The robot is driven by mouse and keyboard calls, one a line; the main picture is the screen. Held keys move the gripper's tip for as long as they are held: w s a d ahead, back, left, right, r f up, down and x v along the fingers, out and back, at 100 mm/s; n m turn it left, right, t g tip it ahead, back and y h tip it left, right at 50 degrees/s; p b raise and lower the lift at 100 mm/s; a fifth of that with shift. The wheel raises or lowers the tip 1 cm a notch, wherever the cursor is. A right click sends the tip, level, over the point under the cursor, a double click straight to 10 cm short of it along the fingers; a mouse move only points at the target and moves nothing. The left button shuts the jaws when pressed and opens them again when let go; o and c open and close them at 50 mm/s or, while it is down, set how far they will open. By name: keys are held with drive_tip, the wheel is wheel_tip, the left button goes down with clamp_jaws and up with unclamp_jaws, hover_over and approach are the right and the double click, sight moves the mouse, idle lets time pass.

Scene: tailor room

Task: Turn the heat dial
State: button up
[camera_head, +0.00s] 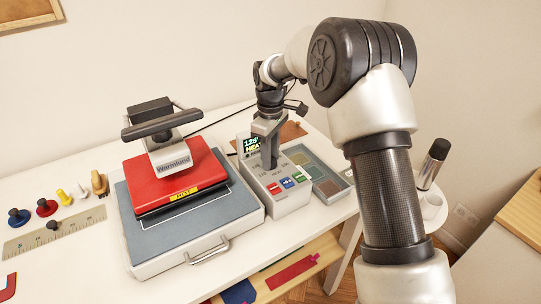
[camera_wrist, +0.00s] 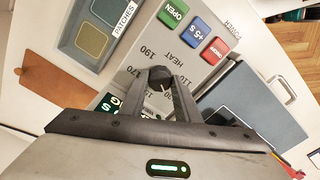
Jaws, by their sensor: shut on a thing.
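The heat dial (camera_wrist: 160,76) is a dark knob on a light control box (camera_head: 287,200), ringed by printed numbers and the word HEAT in the wrist view. My gripper (camera_head: 268,165) points down onto the box from above. In the wrist view my gripper (camera_wrist: 160,82) has its two fingers closed around the dial. In the head view the fingers hide most of the dial. A small display (camera_head: 251,145) behind the gripper shows 125 and HEAT, partly covered. The box has red (camera_head: 274,188), blue (camera_head: 286,182) and green (camera_head: 298,177) buttons along its front.
A red heat press (camera_head: 180,178) with a dark handle stands to the left of the box. A tray of patches (camera_head: 325,180) lies just right of it. Pegs, a ruler (camera_head: 55,232) and a brown leather piece (camera_wrist: 60,88) lie on the table.

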drive_tip(key=o, duration=1)
drive_tip(key=shift+o, duration=0.2)
drive_tip(key=shift+r, duration=0.1)
wheel_tip(320, 180, up, 17)
drive_tip(key=p, duration=0.1)
drive_tip(key=shift+r, duration=0.15)
